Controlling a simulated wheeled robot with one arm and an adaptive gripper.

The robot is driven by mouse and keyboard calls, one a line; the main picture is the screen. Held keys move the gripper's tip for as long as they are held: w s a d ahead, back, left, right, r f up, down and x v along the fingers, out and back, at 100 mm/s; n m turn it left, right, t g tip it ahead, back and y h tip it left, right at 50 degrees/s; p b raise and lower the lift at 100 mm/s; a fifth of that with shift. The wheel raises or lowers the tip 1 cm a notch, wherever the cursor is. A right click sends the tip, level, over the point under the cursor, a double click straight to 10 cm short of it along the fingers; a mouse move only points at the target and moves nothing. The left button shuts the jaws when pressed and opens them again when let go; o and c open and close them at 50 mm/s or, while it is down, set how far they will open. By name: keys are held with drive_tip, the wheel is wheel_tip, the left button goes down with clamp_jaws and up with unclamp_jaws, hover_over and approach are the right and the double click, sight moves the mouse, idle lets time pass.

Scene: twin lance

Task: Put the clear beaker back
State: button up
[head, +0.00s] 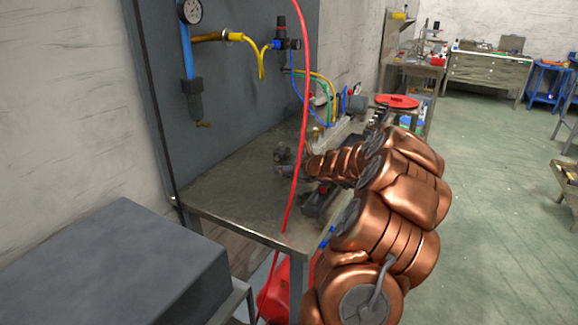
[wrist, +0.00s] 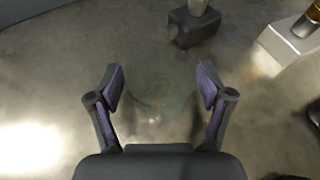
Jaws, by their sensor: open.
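The clear beaker (wrist: 160,88) shows only as a faint, see-through round outline on the metal bench top in the wrist view. My gripper (wrist: 160,76) is open, with one finger to each side of that outline and a gap on both sides. I cannot tell how far the fingers are above the bench. In the head view my gripper (head: 283,153) is small and dark, over the bench at the end of my copper-coloured arm. The beaker cannot be made out there.
In the wrist view, a dark block (wrist: 192,31) with a grey cylinder stands beyond the fingers, and a pale block (wrist: 290,42) with an amber piece is at upper right. The metal bench (head: 235,205) has bare room at its near left. A red hose (head: 301,120) hangs in front.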

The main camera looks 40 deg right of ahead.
drive_tip(key=shift+r, duration=0.2)
drive_tip(key=shift+s+r, duration=0.15)
drive_tip(key=shift+s, duration=0.2)
drive_tip(key=v, duration=1)
drive_tip(key=shift+s+a+r, duration=0.1)
drive_tip(key=shift+s+r, duration=0.1)
drive_tip(key=shift+s, duration=0.35)
drive_tip(key=shift+s, duration=0.1)
